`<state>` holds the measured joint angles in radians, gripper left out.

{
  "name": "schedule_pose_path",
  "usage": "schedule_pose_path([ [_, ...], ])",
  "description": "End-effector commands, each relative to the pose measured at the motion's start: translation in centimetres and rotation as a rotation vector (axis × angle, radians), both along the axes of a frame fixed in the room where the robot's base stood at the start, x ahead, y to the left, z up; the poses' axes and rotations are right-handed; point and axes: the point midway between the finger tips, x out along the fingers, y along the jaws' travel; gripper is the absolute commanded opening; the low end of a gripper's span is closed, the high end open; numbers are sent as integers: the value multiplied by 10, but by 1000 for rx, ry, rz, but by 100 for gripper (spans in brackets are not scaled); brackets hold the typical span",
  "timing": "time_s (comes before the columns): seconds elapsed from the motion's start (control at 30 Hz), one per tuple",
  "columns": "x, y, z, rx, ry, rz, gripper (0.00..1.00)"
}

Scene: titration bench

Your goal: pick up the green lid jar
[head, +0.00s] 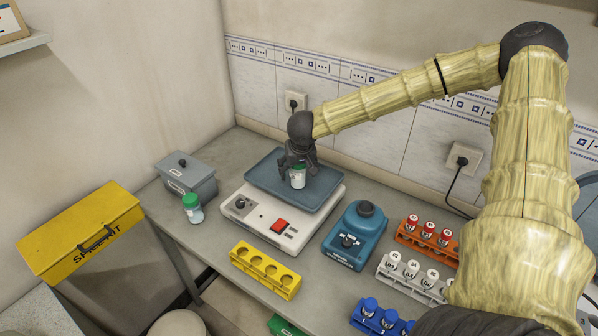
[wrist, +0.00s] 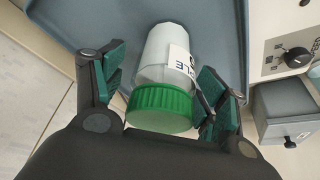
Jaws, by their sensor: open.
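A white jar with a green lid (head: 298,179) stands on the blue-grey tray (head: 266,168) of the white device. In the wrist view the jar (wrist: 166,60) lies between my fingers, its green lid toward the palm. My gripper (head: 298,167) is open around the jar, with fingers on both sides; it also shows in the wrist view (wrist: 160,80). A gap shows between the left finger and the jar; the right finger is close to the lid, and I cannot tell if it touches. A second green-lidded jar (head: 192,208) stands on the bench, apart from my gripper.
A grey lidded box (head: 187,180) is behind the second jar. A yellow rack (head: 265,270) is in front of the white device (head: 283,222). A blue device (head: 350,236) and racks of red-capped (head: 428,240), white-capped (head: 411,279) and blue-capped (head: 380,318) vials stand at right. The wall is close behind the tray.

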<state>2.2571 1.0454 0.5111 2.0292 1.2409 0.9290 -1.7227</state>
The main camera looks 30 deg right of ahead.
Motion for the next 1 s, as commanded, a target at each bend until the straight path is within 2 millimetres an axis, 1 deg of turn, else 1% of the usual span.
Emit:
schedule_pose_path([
  [0.27, 0, -1, -2, 0, 0, -1, 73],
  [0.3, 0, -1, -2, 0, 0, -1, 69],
  [0.37, 0, -1, -2, 0, 0, 0, 58],
  [0.4, 0, -1, -2, 0, 0, 0, 51],
  [0.57, 0, -1, -2, 0, 0, 0, 22],
  [0.6, 0, -1, -2, 0, 0, 0, 17],
  [0.63, 0, -1, -1, 0, -1, 0, 17],
  [0.67, 0, -1, -1, 0, -1, 0, 13],
  [0.87, 0, -1, -1, 0, -1, 0, 13],
  [1.0, 1, -1, 3, 0, -3, 0, 13],
])
